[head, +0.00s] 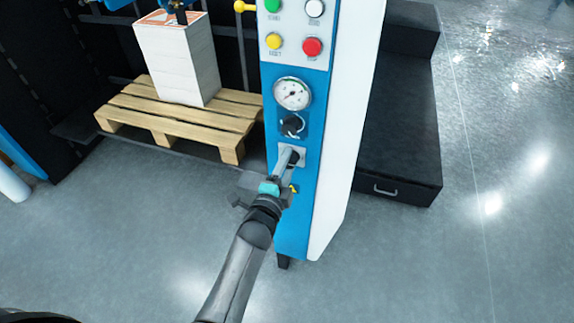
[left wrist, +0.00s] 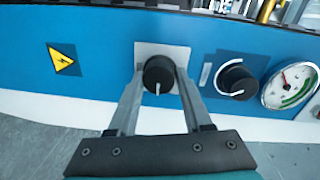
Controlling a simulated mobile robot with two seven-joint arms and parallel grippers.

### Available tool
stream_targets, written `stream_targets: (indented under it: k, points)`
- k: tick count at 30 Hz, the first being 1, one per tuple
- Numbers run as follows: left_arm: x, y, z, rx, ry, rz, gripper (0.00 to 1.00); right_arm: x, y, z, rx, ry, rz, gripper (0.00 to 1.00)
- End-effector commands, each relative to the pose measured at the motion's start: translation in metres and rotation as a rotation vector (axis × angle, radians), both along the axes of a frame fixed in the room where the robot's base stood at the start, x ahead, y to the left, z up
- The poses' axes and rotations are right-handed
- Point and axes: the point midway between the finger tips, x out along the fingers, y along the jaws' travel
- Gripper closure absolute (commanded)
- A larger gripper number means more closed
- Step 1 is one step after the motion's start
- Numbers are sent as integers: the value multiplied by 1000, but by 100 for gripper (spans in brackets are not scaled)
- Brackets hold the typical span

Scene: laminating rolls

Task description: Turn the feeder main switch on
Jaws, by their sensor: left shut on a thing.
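The feeder main switch is a black rotary knob (left wrist: 158,75) on a pale square plate (left wrist: 150,50), set in the blue panel of the machine. In the head view the plate (head: 299,151) is low on the panel, and my gripper partly covers the knob. My left gripper (left wrist: 158,82) has its two fingers on either side of the knob and is shut on it. It also shows in the head view (head: 291,158). In the left wrist view the knob's white mark points toward the gripper's base. My right gripper is in neither view.
A second black knob (head: 291,125) and a pressure gauge (head: 292,93) sit above the switch. Higher up are green, white, yellow and red buttons (head: 312,47). A yellow warning sign (left wrist: 63,60) is beside the switch. A pallet (head: 180,122) with a paper stack (head: 180,60) stands to the left.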

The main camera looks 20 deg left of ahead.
Motion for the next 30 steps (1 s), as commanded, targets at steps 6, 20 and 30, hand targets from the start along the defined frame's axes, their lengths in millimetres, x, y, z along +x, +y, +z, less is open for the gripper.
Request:
stream_targets:
  k: [6,20,30]
  points:
    - [0,0,-1,36,1,0,100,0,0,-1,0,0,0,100]
    - [0,0,-1,42,1,0,45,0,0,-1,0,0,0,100]
    - [0,0,0,40,-1,0,21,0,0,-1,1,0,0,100]
